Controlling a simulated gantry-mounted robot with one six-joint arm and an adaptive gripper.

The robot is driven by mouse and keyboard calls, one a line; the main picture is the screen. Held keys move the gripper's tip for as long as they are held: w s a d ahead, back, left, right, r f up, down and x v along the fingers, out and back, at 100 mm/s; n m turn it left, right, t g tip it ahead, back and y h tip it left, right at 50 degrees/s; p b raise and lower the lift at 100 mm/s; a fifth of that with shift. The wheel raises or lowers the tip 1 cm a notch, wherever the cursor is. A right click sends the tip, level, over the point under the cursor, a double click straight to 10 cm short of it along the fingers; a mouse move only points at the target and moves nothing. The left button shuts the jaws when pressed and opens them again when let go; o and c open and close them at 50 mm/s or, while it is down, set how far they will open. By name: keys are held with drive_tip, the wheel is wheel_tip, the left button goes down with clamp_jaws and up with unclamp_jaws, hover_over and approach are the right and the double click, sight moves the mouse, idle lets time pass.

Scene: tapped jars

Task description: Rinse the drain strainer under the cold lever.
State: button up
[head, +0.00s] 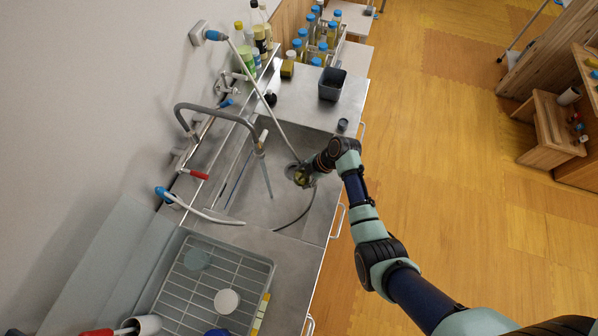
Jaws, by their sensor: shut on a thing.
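My gripper (303,177) reaches down into the steel sink (255,195) near its right side. It is shut on a small roundish thing, taken to be the drain strainer (291,171), which is partly hidden by the fingers. Whether it is lifted clear of the sink floor cannot be told. The grey arched spout (215,109) stands over the sink, its outlet left of my gripper. A red-handled lever (194,173) sits nearer the front. No clear running water can be made out.
A pale hose (262,95) slopes across the sink toward my gripper. A blue-ended hose (200,212) lies at the sink's near edge. A dark tub (331,85) and small dark cup (342,125) stand on the far counter. A dish rack (181,300) stands nearer me.

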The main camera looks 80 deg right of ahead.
drive_tip(key=shift+w+d, duration=0.15)
drive_tip(key=shift+d, duration=0.05)
drive_tip(key=shift+w, duration=0.25)
drive_tip(key=w+f+b, duration=0.2)
drive_tip(key=w+b, duration=0.4)
drive_tip(key=w, duration=0.5)
drive_tip(key=shift+w+a+f, duration=0.15)
drive_tip(key=shift+w+a, duration=0.05)
drive_tip(key=shift+a, duration=0.05)
idle(4.5)
drive_tip(key=s+a+p, duration=0.1)
drive_tip(key=s+p, duration=0.1)
drive_tip(key=s+a+p, duration=0.2)
idle(0.4)
idle(1.0)
